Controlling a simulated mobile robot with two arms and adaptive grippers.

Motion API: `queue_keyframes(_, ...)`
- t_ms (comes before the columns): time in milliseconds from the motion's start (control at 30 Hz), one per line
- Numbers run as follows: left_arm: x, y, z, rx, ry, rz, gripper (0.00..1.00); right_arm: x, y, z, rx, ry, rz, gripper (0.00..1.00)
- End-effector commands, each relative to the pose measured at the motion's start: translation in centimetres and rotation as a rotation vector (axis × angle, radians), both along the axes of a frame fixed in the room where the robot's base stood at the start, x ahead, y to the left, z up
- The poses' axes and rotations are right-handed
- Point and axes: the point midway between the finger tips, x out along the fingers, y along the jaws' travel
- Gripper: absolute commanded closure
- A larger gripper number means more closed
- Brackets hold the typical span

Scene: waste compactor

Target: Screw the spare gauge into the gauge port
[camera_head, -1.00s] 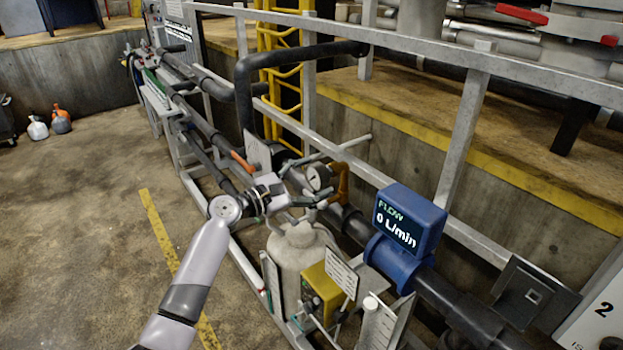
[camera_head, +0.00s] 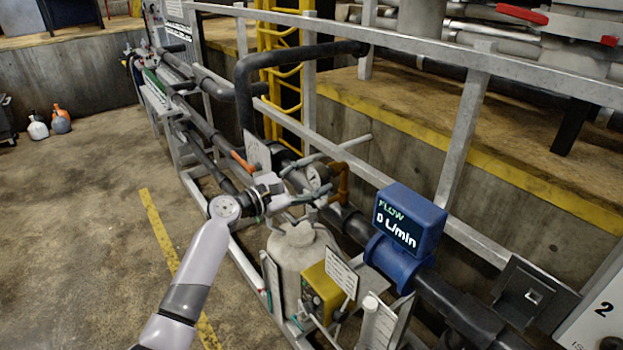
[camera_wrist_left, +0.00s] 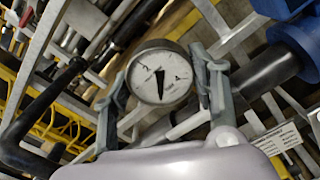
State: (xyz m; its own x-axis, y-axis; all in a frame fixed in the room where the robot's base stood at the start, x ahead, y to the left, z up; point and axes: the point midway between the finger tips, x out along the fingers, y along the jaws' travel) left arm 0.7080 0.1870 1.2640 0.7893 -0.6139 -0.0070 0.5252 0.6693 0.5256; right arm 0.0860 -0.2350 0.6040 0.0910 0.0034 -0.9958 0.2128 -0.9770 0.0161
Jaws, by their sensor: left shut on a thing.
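The spare gauge (camera_head: 314,178) has a round white dial with a black needle and a grey rim. My left gripper (camera_head: 320,180) is shut on it, with one finger on each side. In the left wrist view the dial (camera_wrist_left: 160,76) sits upright between the two fingers (camera_wrist_left: 162,100) and faces the camera. A brown pipe fitting (camera_head: 342,182) stands right behind the gauge in the head view. The gauge's stem and the gauge port are hidden, so I cannot tell whether they touch. My right gripper is not in view.
A blue flow meter (camera_head: 408,222) stands to the right on the dark pipe. A pale tank (camera_head: 298,262) and a yellow box (camera_head: 322,288) are below the gripper. A grey rail (camera_head: 420,50) runs behind.

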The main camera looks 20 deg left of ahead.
Motion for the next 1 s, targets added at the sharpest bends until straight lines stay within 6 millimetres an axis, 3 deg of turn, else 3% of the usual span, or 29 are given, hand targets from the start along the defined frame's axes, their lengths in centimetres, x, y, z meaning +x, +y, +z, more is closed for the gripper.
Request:
queue_keyframes(133, 0.0, -0.1, -0.2, 0.006, -0.003, -0.002, 0.8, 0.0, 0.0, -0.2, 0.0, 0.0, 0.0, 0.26)
queue_keyframes(700, 0.0, -0.1, -0.4, 0.304, -0.235, -0.002, 0.8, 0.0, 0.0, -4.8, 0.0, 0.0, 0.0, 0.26)
queue_keyframes(1000, 0.0, -0.1, -0.1, 0.358, -0.275, -0.004, 0.8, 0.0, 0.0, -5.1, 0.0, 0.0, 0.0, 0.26)
